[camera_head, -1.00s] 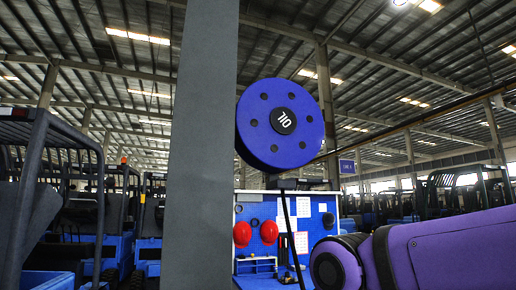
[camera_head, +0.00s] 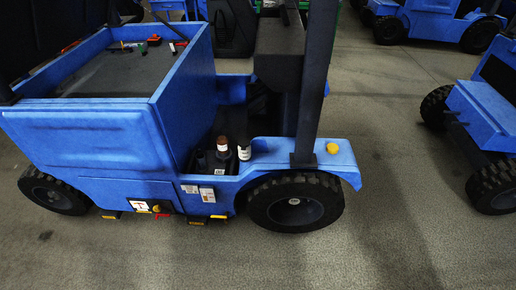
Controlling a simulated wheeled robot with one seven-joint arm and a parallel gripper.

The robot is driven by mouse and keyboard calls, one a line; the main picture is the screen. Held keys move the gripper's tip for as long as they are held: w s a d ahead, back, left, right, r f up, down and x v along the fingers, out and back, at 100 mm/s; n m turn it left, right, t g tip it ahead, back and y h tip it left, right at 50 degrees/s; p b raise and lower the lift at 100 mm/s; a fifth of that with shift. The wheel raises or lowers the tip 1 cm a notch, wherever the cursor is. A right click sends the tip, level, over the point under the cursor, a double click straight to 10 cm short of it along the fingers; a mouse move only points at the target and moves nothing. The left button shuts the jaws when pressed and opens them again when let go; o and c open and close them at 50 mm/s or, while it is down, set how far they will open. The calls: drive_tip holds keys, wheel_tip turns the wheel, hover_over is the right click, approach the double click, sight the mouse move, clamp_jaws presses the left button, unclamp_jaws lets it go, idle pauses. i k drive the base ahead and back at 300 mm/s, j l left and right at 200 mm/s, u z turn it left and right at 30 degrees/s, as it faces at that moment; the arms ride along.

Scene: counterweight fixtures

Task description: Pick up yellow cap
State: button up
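A small round yellow cap (camera_head: 332,148) sits on top of the blue front fender of a blue vehicle (camera_head: 85,140), right of a dark upright post (camera_head: 315,85). Nothing covers the cap. My gripper and arm are not in this view, so I cannot see where the gripper is relative to the cap.
A dark bottle (camera_head: 222,148) and a white-labelled container (camera_head: 244,149) stand left of the post. The vehicle's rear bed (camera_head: 115,72) holds several small tools. Another blue vehicle (camera_head: 487,110) stands at the right. Grey floor (camera_head: 410,190) between the vehicles is clear.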

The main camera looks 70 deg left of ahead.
sight(332, 148)
drive_tip(key=u, duration=2.85)
drive_tip(key=i+l+z, duration=0.25)
drive_tip(key=i+l, duration=0.55)
drive_tip(key=l, duration=0.25)
drive_tip(key=i+l+z, duration=0.25)
drive_tip(key=i+l, duration=0.7)
